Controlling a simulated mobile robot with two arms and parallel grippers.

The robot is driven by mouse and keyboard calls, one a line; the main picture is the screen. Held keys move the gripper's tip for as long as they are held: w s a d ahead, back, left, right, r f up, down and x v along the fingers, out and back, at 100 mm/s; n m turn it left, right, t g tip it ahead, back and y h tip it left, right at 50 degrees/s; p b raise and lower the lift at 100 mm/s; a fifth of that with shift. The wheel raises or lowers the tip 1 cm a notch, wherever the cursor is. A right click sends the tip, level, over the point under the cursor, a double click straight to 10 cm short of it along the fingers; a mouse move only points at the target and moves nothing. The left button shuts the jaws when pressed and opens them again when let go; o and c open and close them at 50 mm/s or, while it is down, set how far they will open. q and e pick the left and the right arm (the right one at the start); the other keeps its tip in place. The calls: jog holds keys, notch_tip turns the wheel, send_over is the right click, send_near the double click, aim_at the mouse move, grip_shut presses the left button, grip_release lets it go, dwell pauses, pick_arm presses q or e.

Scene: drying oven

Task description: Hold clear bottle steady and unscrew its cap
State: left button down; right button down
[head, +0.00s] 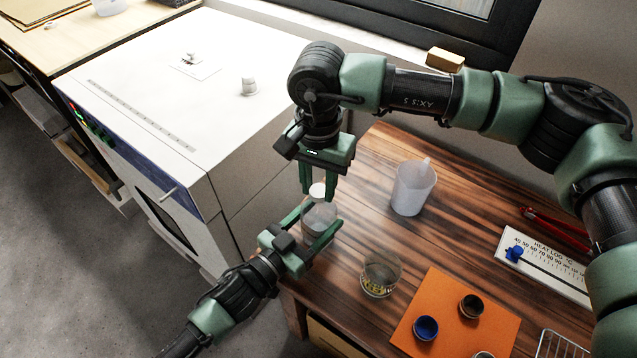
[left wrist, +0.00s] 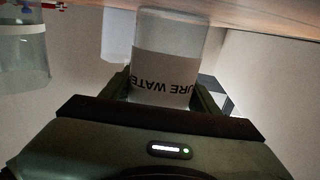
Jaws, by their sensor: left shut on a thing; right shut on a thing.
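The clear bottle (head: 319,217) stands upright on the wooden table near its left edge. It carries a white label reading "URE WATE" in the left wrist view (left wrist: 168,70), where it appears upside down. My left gripper (head: 320,222) is shut on the bottle's body, one finger on each side. The white cap (head: 317,190) is at the top of the bottle. My right gripper (head: 317,194) points down from above and is shut on the cap. I cannot tell whether the cap still sits on the threads.
A white beaker (head: 413,188) and a glass (head: 379,275) with yellow bits stand right of the bottle. An orange mat (head: 450,310) holds small dark cups. The white oven (head: 225,85) stands close on the left. A heat log board (head: 540,265) lies right.

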aim_at(319, 190)
jog(key=n, duration=0.6)
jog(key=shift+n, duration=0.3)
jog(key=n, duration=0.4)
jog(key=shift+n, duration=0.3)
jog(key=shift+r, duration=0.2)
jog(key=shift+r, duration=0.95)
jog(key=shift+r, duration=2)
pick_arm(q)
jog(key=shift+c, duration=1.5)
grip_release()
